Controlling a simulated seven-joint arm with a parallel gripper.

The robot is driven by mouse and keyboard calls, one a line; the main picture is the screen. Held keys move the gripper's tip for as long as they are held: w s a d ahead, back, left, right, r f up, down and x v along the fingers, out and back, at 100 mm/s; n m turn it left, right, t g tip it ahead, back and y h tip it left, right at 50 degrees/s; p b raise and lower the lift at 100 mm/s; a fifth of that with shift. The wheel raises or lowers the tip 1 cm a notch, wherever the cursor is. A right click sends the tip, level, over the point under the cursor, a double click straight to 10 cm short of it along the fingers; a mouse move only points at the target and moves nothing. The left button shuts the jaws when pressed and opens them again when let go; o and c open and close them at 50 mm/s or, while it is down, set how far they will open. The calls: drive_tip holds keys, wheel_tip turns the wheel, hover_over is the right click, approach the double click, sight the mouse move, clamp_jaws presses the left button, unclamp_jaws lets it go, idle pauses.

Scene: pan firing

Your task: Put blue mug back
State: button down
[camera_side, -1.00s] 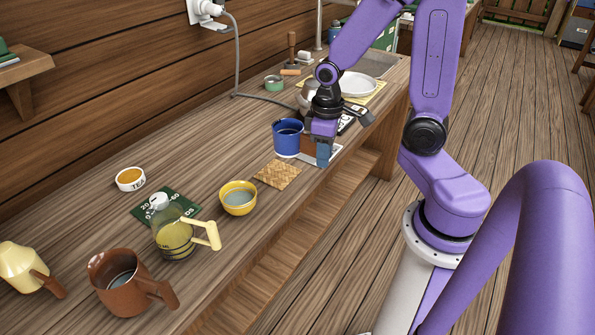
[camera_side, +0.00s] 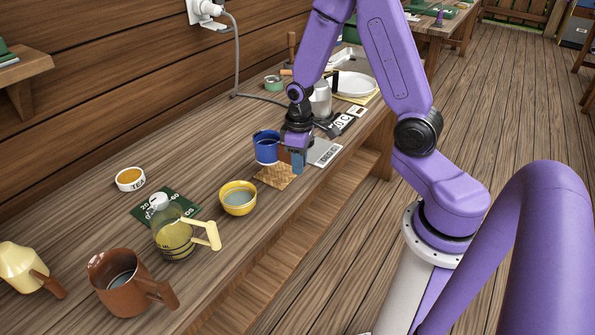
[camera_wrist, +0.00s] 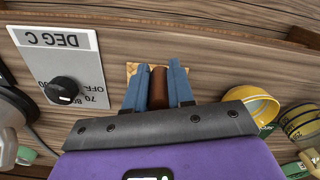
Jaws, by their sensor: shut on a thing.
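The blue mug (camera_side: 266,147) is upright in the side view, at the back edge of the woven square mat (camera_side: 273,177). I cannot tell whether its base touches the mat or hangs just above it. My gripper (camera_side: 298,162) is at the mug's right side, shut on its brown handle. In the wrist view the brown handle (camera_wrist: 158,86) lies between my two blue fingers (camera_wrist: 159,78), with part of the mat (camera_wrist: 131,70) showing beyond. The mug's body is hidden there.
A yellow bowl (camera_side: 238,200) stands just in front of the mat. A glass jug (camera_side: 174,236) and a brown pot (camera_side: 118,285) stand nearer. A grey control plate (camera_side: 323,152) lies right of my gripper. A metal can (camera_side: 320,102) and white plate (camera_side: 352,84) are behind.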

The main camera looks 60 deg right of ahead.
drive_tip(key=shift+w+f, duration=0.35)
drive_tip(key=shift+f, duration=1.6)
drive_tip(key=shift+f, duration=0.15)
drive_tip(key=c, duration=1)
unclamp_jaws()
